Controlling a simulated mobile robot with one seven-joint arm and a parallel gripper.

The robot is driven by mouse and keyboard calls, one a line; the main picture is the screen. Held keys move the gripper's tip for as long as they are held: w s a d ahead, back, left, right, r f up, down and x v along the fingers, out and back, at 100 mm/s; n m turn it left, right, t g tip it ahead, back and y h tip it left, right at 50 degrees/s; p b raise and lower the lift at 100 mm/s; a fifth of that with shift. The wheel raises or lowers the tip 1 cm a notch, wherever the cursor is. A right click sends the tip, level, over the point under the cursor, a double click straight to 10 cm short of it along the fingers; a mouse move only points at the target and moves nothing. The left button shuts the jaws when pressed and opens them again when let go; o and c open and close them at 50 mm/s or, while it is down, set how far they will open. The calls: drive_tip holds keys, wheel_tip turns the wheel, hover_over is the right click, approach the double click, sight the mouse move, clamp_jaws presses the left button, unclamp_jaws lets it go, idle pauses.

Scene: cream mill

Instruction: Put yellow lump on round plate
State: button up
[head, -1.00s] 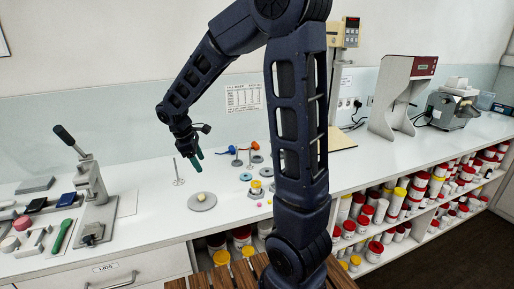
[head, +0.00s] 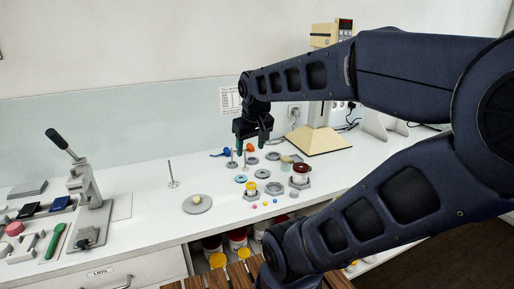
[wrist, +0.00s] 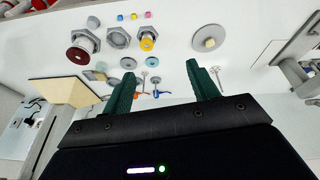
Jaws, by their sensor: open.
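The round plate (head: 190,206) is a flat grey disc on the white bench, left of my gripper in the head view. A small pale yellow lump (head: 197,199) rests on its middle. The wrist view also shows the plate (wrist: 199,32) and the lump (wrist: 210,43), beyond the right finger. My gripper (head: 252,148) is open and points down, above and right of the plate, over the area of small rings and stands. In the wrist view its two green fingers (wrist: 161,76) are spread with nothing held between them.
Hexagonal stands, one with a yellow-topped piece (head: 250,187) and one with a red-topped jar (head: 300,174), are right of the plate. Several small coloured pieces lie in front. A thin upright rod (head: 171,176) stands behind the plate. A lever press (head: 90,195) is left.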

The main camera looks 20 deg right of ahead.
drive_tip(key=shift+s+d+r+m+t, duration=0.1)
drive_tip(key=shift+s+d+m+t, duration=0.2)
drive_tip(key=shift+s, duration=0.35)
drive_tip(key=shift+s+d+m+t, duration=0.1)
drive_tip(key=shift+s+d+m, duration=0.15)
drive_tip(key=shift+s+m, duration=0.3)
idle(0.6)
